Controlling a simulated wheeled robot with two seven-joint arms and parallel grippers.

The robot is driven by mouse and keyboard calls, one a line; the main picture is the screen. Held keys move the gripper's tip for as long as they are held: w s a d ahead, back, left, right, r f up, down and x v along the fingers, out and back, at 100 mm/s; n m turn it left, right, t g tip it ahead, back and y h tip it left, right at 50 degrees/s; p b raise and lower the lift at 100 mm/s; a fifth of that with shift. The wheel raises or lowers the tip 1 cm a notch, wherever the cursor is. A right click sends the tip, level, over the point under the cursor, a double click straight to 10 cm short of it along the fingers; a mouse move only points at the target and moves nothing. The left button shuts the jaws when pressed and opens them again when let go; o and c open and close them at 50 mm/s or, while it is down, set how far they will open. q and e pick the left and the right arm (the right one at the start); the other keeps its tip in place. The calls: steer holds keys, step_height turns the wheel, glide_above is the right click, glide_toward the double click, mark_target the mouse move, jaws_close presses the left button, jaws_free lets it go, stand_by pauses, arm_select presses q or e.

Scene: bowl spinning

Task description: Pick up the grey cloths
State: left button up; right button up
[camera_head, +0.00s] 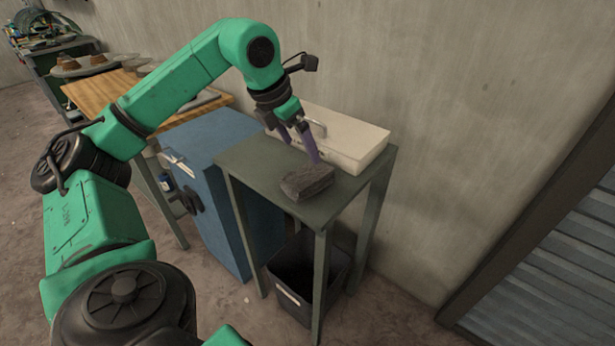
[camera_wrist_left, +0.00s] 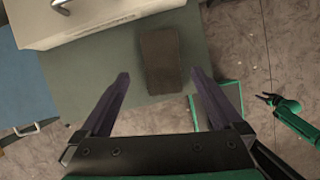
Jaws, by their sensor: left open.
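The grey cloths (camera_head: 307,182) lie as one dark, folded, block-like stack on the small grey-green table (camera_head: 255,165). In the left wrist view the stack (camera_wrist_left: 160,58) shows beyond and between the fingertips, nearer the right finger. My left gripper (camera_head: 300,148) is open and empty, pointing down just above and behind the stack in the head view. The purple fingers (camera_wrist_left: 162,76) are spread wider than the stack. Whether a fingertip touches the cloth cannot be told. My right gripper (camera_wrist_left: 268,98) shows small at the right of the left wrist view, its jaw opening unclear.
A white sink-like box (camera_head: 345,138) with a metal tap stands along the back of the table, close to my left gripper. A blue cabinet (camera_head: 215,180) stands to the left. A black bin (camera_head: 300,275) sits below. A wooden bench (camera_head: 100,92) is further left.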

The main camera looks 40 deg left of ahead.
mark_target(314, 170)
arm_select(q)
steer(key=p+x, duration=0.1)
steer(key=x, duration=0.4)
steer(key=p+x, duration=0.1)
steer(key=x, duration=0.4)
steer(key=shift+w+d+f, duration=0.1)
steer(key=shift+w+d, duration=0.15)
steer(key=shift+w, duration=0.05)
steer(key=shift+w+f, duration=0.1)
steer(key=shift+f, duration=0.05)
steer(key=shift+a, duration=0.1)
steer(key=c, duration=1.4)
